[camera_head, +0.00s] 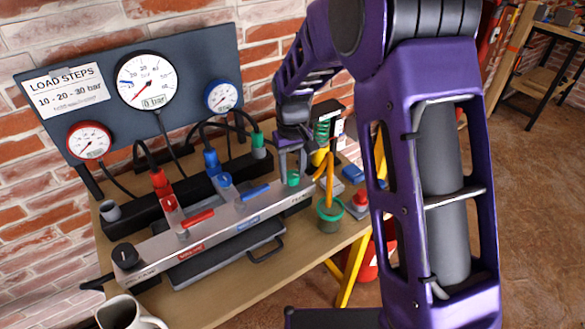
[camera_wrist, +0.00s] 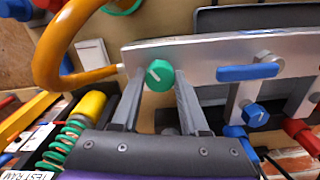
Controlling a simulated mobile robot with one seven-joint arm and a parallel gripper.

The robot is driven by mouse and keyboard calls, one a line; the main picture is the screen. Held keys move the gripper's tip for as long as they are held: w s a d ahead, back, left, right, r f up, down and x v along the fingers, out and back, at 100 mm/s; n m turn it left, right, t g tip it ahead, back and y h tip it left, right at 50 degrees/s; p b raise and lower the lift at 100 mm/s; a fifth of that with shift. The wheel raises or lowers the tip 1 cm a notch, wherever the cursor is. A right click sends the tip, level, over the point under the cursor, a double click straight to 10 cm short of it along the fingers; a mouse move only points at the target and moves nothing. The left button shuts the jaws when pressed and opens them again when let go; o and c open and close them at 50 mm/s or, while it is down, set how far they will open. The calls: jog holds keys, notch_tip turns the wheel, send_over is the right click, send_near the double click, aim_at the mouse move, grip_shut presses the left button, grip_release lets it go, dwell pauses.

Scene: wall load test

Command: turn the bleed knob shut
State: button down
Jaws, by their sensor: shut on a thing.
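The green bleed knob (camera_wrist: 159,75) with a white pointer mark sits at the end of the grey manifold bar (camera_wrist: 205,62) in the wrist view. The pointer slants toward the upper left. The knob also shows in the head view (camera_head: 293,179), at the bar's right end, just below my fingertips. My gripper (camera_wrist: 162,88) has one finger on each side of the knob and is shut on it. In the head view my gripper (camera_head: 291,160) comes down from above. Any label beside the knob is not readable.
A red lever (camera_head: 198,218), a blue lever (camera_head: 256,192) and a black knob (camera_head: 125,256) sit along the bar. An orange tube (camera_head: 329,180) leads to a green-rimmed cup (camera_head: 330,222) close by. Hoses and a gauge panel (camera_head: 195,75) stand behind. A mug (camera_head: 122,314) is at front left.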

aim_at(293, 174)
jog(key=m+p, duration=0.1)
jog(key=m, duration=0.5)
jog(key=shift+m, duration=0.3)
dwell(0.5)
jog(key=shift+c, duration=2.1)
grip_release()
jog(key=shift+r, duration=0.1)
notch_tip(293, 174, up, 17)
jog(key=p, duration=0.2)
jog(key=shift+p, duration=0.3)
jog(key=shift+r, duration=0.15)
